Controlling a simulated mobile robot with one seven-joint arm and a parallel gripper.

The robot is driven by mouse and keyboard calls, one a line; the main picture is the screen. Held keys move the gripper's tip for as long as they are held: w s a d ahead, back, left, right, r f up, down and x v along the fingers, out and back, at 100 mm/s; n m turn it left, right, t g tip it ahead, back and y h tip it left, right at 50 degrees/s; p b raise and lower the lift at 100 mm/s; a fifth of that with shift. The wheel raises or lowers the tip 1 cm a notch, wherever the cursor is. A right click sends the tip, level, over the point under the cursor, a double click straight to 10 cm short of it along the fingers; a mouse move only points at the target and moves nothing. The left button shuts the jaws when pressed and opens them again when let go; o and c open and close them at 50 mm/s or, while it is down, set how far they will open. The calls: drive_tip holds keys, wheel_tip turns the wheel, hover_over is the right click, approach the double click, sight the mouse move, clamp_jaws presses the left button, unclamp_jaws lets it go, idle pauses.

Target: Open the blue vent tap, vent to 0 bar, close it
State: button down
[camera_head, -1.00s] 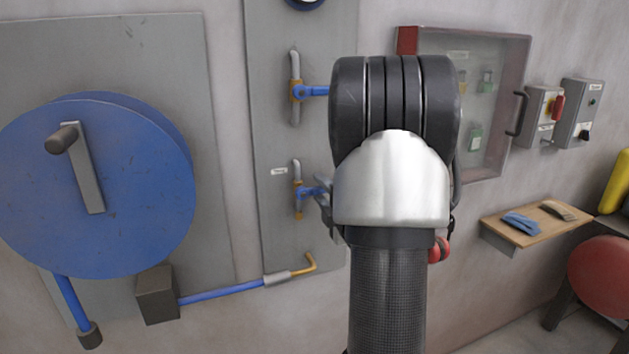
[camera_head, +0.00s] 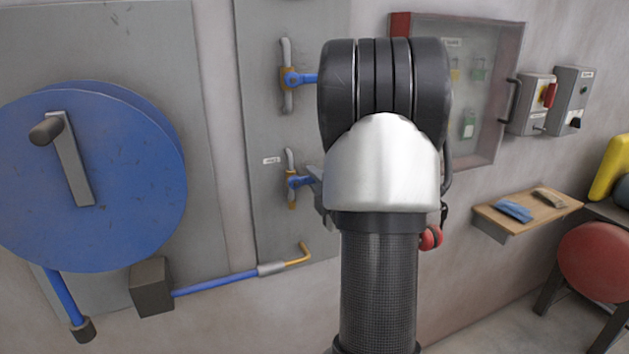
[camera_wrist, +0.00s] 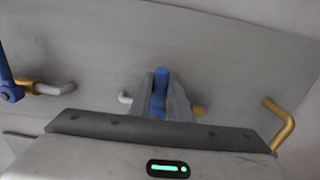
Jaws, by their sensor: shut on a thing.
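The lower blue tap (camera_head: 298,182) sits on a short upright pipe with brass fittings, beside a small white label too small to read. Its lever reaches right to my gripper (camera_head: 317,184), which is mostly hidden behind my wrist in the head view. In the wrist view my gripper (camera_wrist: 163,97) is shut on the blue lever (camera_wrist: 160,80), with one finger on each side. A second blue-handled tap (camera_head: 297,79) is higher on the same grey panel (camera_head: 265,215), its lever to the right. No pressure reading shows.
A blue reel (camera_head: 100,190) with a crank stands out at left. A brass elbow (camera_head: 300,256) ends the blue hose below the tap; it also shows in the wrist view (camera_wrist: 281,125). A glass-front cabinet (camera_head: 490,95), switch boxes, a wooden shelf (camera_head: 495,228) and a red stool are at right.

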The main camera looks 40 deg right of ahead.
drive_tip(key=shift+f+b, duration=0.1)
drive_tip(key=shift+b, duration=0.3)
drive_tip(key=shift+n+b, duration=0.8)
drive_tip(key=shift+b, duration=0.45)
drive_tip(key=r+n+b, duration=0.1)
drive_tip(key=n+b, duration=0.1)
drive_tip(key=b, duration=0.2)
drive_tip(key=shift+a+r, duration=0.1)
drive_tip(key=shift+a, duration=0.05)
drive_tip(key=n+b, duration=0.1)
drive_tip(key=b, duration=0.1)
drive_tip(key=r+n+b, duration=0.1)
drive_tip(key=b, duration=0.1)
drive_tip(key=shift+w+a+r+n+b, duration=0.1)
drive_tip(key=shift+a+r+n+b, duration=0.05)
drive_tip(key=shift+a+n+b, duration=0.15)
drive_tip(key=shift+r+n+b, duration=0.45)
drive_tip(key=shift+n+b, duration=0.15)
drive_tip(key=shift+b, duration=0.3)
drive_tip(key=c, duration=1.6)
unclamp_jaws()
drive_tip(key=shift+w, duration=0.1)
drive_tip(key=shift+c, duration=0.2)
drive_tip(key=shift+p, duration=0.5)
